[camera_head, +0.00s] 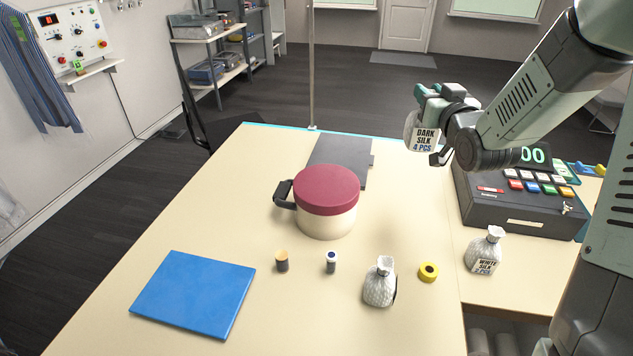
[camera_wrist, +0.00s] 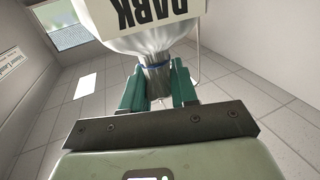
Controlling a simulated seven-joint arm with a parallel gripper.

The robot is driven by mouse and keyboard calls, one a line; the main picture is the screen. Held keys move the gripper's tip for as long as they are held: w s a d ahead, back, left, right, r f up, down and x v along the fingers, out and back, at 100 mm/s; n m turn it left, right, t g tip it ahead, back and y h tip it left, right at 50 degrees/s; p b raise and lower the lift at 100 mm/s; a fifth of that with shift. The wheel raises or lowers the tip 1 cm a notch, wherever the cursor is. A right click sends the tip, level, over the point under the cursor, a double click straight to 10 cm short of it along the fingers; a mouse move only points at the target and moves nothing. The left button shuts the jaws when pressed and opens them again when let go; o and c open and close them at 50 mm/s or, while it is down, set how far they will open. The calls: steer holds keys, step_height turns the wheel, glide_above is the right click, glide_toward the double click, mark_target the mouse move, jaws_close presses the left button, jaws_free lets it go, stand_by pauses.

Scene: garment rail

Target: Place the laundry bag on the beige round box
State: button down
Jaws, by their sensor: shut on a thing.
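My gripper (camera_head: 428,93) is shut on the neck of a laundry bag (camera_head: 421,133), a pale bag with a label reading DARK SILK 4 PCS. The bag hangs in the air at the upper right, beyond the table's right part. In the wrist view the green fingers (camera_wrist: 158,88) close on the gathered neck of the bag (camera_wrist: 150,42). The beige round box (camera_head: 322,226) stands on the table, with a maroon lid on top and a dark handle on its left. The bag is right of the box and apart from it.
A dark flat panel (camera_head: 340,152) lies behind the box. In front stand two small bottles (camera_head: 282,261), (camera_head: 331,262), another bag (camera_head: 380,283) and a yellow roll (camera_head: 428,272). A WHITE SILK bag (camera_head: 485,251) and a cash register (camera_head: 515,200) are at right. A blue board (camera_head: 195,293) lies front left.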

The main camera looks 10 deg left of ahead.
steer(key=a+n+g+y, duration=0.3)
steer(key=a+n+y, duration=0.15)
steer(key=a, duration=1.95)
step_height(320, 180, down, 15)
steer(key=shift+r+m+y, duration=0.2)
steer(key=shift+m+y, duration=0.15)
steer(key=shift+f, duration=0.15)
steer(key=c, duration=0.9)
jaws_free()
steer(key=shift+o, duration=0.2)
